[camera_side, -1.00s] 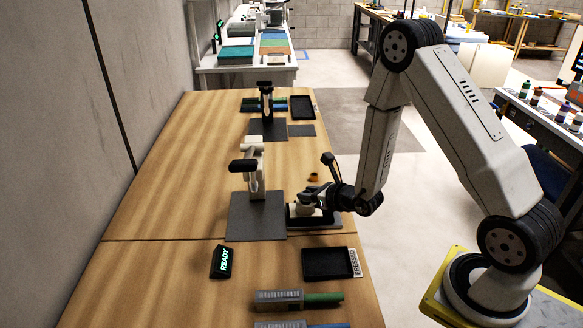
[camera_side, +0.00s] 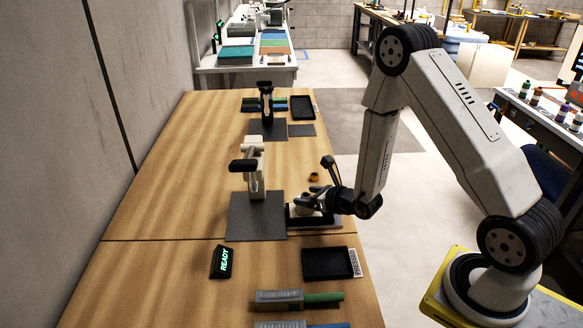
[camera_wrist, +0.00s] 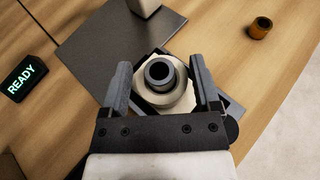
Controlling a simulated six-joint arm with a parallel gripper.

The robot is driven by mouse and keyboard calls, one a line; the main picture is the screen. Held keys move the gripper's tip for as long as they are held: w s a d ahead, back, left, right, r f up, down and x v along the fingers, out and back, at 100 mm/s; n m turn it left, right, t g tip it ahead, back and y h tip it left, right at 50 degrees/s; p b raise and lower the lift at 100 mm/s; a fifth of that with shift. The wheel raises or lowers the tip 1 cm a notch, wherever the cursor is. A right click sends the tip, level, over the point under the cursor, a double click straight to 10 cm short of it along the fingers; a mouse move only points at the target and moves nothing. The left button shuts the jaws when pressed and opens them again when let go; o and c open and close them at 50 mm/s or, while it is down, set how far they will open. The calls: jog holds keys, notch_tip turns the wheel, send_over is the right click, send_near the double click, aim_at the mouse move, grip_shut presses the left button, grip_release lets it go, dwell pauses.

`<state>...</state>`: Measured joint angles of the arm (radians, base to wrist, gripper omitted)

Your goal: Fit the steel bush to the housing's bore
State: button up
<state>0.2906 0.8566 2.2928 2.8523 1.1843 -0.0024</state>
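The cream round housing (camera_wrist: 180,97) sits in a dark tray (camera_wrist: 234,110) beside the press plate. A grey ring (camera_wrist: 151,78) with a dark hole is at the housing's centre; it looks like the steel bush at the bore, but its depth cannot be told. My gripper (camera_wrist: 160,64) has one finger on each side of the housing and is open, with a gap at the left finger. In the side view my gripper (camera_side: 313,200) is low over the tray and hides most of the housing. The press (camera_side: 256,172) stands on its grey plate (camera_side: 258,226), left of my gripper.
A bronze-coloured bush (camera_wrist: 260,27) stands on the bench behind the tray; it also shows in the side view (camera_side: 314,177). A lit READY sign (camera_side: 221,261) and an empty black tray (camera_side: 327,263) labelled PRESSED are nearer. The bench's left side is clear.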

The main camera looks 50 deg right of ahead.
jog(key=shift+s, duration=0.15)
jog(key=v, duration=0.7)
jog(key=shift+s, duration=0.3)
jog(key=shift+r, duration=0.1)
dwell(2.5)
